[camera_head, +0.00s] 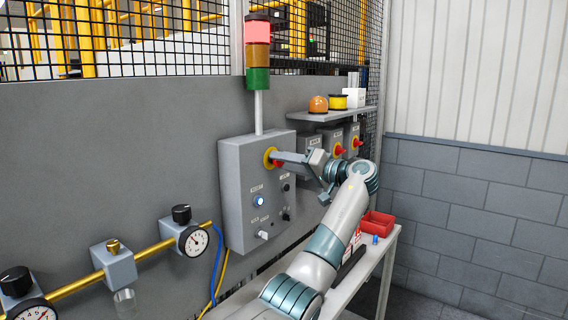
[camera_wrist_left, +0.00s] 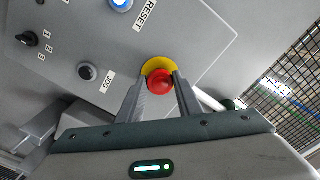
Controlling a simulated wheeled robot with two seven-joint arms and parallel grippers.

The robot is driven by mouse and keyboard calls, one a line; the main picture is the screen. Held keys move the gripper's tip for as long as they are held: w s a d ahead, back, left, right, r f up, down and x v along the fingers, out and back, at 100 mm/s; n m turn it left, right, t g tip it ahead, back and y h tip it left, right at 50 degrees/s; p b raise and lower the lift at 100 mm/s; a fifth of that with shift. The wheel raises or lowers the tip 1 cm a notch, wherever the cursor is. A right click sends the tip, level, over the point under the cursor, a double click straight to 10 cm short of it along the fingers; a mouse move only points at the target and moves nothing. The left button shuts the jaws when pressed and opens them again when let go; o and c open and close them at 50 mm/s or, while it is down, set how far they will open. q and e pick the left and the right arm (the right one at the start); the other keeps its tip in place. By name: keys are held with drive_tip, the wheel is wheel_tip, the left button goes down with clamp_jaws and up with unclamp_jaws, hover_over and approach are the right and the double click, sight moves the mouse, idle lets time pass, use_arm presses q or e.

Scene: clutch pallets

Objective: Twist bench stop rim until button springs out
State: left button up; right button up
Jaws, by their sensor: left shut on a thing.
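The bench stop is a red mushroom button (camera_wrist_left: 160,81) on a yellow ring (camera_wrist_left: 158,65), on the front of a grey control box (camera_head: 232,190). In the head view the yellow ring (camera_head: 268,157) shows at the box's upper right part. My left gripper (camera_head: 279,159) reaches it from the right. In the left wrist view my left gripper's fingers (camera_wrist_left: 160,79) stand on either side of the red button and are shut on its rim. The button's stem and the exact finger contact are hidden. My right gripper is in neither view.
The box also carries a lit blue reset button (camera_head: 259,201) and several knobs. A signal tower (camera_head: 258,57) with a bright red top stands above it. Other red stop buttons (camera_head: 339,150) are farther along the wall. A red bin (camera_head: 378,224) sits on the bench (camera_head: 345,288).

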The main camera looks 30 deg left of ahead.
use_arm(q)
drive_tip(key=shift+r, duration=0.2)
drive_tip(key=o, duration=0.8)
drive_tip(key=shift+o, duration=1.2)
drive_tip(key=shift+f, duration=0.15)
